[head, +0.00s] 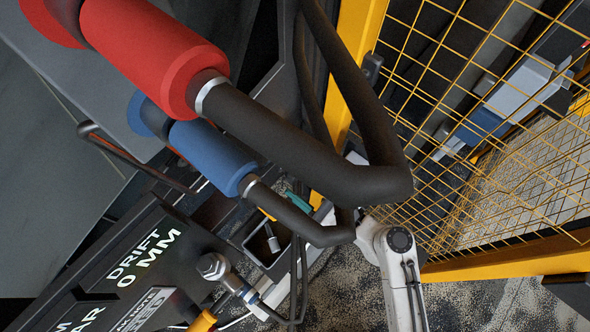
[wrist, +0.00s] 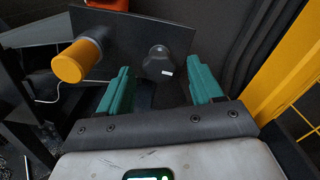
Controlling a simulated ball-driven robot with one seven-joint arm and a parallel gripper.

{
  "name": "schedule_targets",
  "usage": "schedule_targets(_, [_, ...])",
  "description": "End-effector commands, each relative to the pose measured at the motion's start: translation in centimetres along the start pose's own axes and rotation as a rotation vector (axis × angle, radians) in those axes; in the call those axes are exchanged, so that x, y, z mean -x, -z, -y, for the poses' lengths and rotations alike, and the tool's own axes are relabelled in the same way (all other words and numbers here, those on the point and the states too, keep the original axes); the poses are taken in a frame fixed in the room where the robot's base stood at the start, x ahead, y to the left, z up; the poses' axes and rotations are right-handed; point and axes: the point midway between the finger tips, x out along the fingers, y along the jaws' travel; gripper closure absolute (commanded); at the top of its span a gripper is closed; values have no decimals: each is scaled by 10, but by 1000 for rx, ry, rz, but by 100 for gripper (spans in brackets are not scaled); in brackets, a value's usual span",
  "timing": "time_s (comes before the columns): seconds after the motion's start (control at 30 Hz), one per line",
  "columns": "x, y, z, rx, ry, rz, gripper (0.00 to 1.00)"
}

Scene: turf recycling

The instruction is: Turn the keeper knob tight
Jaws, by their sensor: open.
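A black lobed knob (wrist: 158,58), which looks like the keeper knob, sits on a dark plate (wrist: 118,28) in the wrist view. A small white mark shows on its lower edge. My gripper (wrist: 159,70) has two teal fingers, spread apart with nothing held. The knob appears between the fingertips and beyond them, with visible gaps on both sides. I cannot tell the exact depth between them. In the head view a small teal part (head: 298,203) shows behind the thick dark hoses, probably a finger of mine. I cannot make out the knob there.
A yellow-orange cylinder (wrist: 78,61) sticks out of the same plate, left of the knob. In the head view, red-sleeved (head: 165,55) and blue-sleeved (head: 212,155) hoses cross in front. A yellow mesh fence (head: 480,130) stands right. A dark panel (head: 110,265) reads "DRIFT 0 MM".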

Motion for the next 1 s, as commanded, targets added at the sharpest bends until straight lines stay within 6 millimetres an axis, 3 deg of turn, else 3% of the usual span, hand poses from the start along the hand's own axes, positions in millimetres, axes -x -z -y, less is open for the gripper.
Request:
schedule_targets(0.23, [-29,-1,0,1,-1,1,35])
schedule_targets(0.6, [-34,0,0,1,-1,-1,35])
schedule_targets(1.0, [-34,0,0,1,0,-1,72])
